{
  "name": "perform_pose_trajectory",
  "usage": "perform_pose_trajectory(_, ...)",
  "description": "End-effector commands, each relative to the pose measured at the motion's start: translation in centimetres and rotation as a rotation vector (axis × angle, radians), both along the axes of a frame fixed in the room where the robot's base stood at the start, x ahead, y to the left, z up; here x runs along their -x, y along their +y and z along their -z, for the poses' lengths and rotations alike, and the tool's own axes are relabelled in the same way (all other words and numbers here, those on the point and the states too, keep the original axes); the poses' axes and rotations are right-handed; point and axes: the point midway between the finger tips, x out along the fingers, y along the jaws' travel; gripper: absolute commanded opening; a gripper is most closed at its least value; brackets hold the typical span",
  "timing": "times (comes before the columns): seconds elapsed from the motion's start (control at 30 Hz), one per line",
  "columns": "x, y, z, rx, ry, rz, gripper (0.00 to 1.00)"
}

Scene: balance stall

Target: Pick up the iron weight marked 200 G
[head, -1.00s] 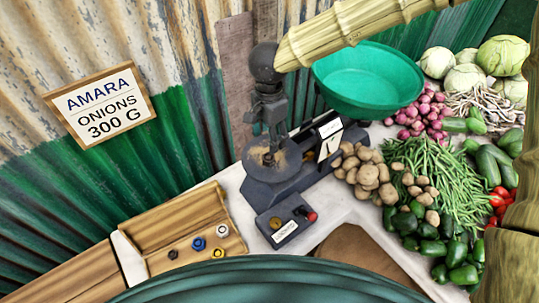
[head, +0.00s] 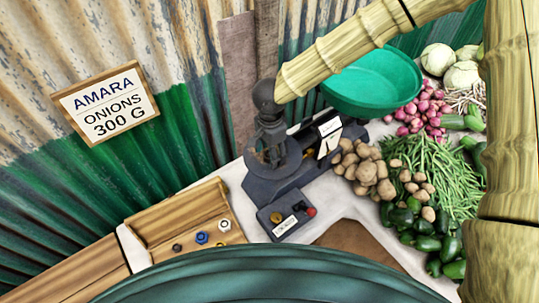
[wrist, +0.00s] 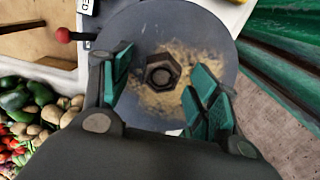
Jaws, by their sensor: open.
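A dark, rusty hexagonal iron weight (wrist: 162,73) with a round middle lies on the scale's round grey plate (wrist: 150,22) in the wrist view. No marking is legible on it. My gripper (wrist: 160,80) is open, with its green-padded fingers on either side of the weight and apart from it. In the head view my gripper (head: 268,140) is over the plate and hides the weight. Smaller weights sit in the wooden box: a dark one (head: 177,247), a blue one (head: 201,238) and a whitish one (head: 224,225). Their markings cannot be read.
The dark scale (head: 300,178) carries a green pan (head: 372,82) behind. A small box with a red knob (head: 285,215) stands in front. Potatoes (head: 368,172), beans (head: 435,175) and onions (head: 428,110) lie to the right. The corrugated wall (head: 150,160) is close on the left.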

Motion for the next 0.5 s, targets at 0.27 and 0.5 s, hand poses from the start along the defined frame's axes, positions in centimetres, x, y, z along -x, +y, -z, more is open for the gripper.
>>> perform_pose_trajectory(0.27, 0.01, 0.01, 0.0, 0.0, 0.0, 0.0, 0.15)
perform_pose_trajectory(0.5, -0.01, 0.01, -0.04, 0.0, 0.0, 0.0, 0.06)
